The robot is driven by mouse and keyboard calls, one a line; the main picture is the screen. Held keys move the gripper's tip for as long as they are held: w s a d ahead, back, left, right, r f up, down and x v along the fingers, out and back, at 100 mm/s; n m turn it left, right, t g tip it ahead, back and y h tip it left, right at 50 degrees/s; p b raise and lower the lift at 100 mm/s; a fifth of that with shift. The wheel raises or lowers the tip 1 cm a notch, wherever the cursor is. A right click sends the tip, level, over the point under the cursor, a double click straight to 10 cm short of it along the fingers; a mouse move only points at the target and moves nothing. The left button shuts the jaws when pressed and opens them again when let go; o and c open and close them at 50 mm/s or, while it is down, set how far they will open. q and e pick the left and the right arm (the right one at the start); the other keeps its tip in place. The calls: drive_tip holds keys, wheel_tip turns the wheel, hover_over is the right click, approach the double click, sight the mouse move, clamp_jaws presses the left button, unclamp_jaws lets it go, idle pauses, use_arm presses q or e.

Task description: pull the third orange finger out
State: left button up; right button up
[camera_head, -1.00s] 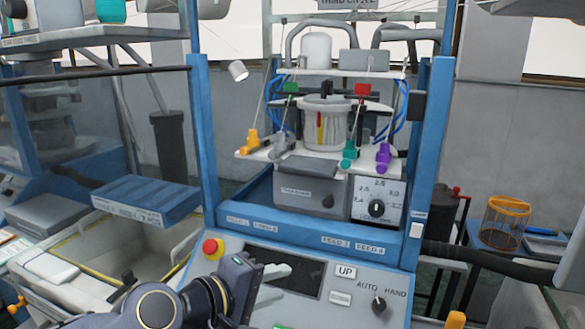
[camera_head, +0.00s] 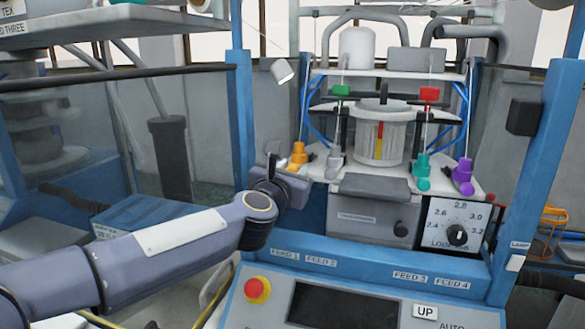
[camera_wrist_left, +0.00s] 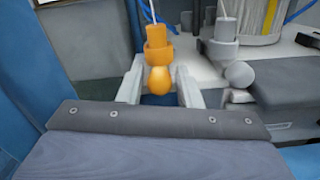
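One orange finger (camera_head: 298,154) stands at the left end of the white plate (camera_head: 320,168) on the knitting machine. It also shows in the left wrist view (camera_wrist_left: 159,52), with a round orange knob at its near end. My left gripper (camera_head: 288,170) is just in front of it. In the left wrist view, the two pale fingers of my left gripper (camera_wrist_left: 161,88) are spread to either side of the knob, with gaps visible. I cannot tell exactly how deep the knob sits between them. My right gripper is not in view.
A grey finger (camera_head: 334,160) stands close to the right of the orange one; its knob (camera_wrist_left: 239,74) is near my right-hand fingertip. Teal (camera_head: 422,168) and purple (camera_head: 463,175) fingers stand farther right. A blue post (camera_head: 243,120) rises left of the machine. A grey box (camera_head: 371,205) sits below the plate.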

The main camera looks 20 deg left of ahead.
use_arm(q)
drive_tip(key=shift+w, duration=0.3)
clamp_jaws()
drive_tip(key=shift+s+f+b, duration=0.1)
drive_tip(key=shift+s+b, duration=0.3)
drive_tip(key=shift+s, duration=1.25)
drive_tip(key=shift+c, duration=0.3)
unclamp_jaws()
drive_tip(key=shift+o, duration=0.3)
drive_tip(key=shift+a, duration=0.1)
drive_tip(key=shift+s, duration=0.1)
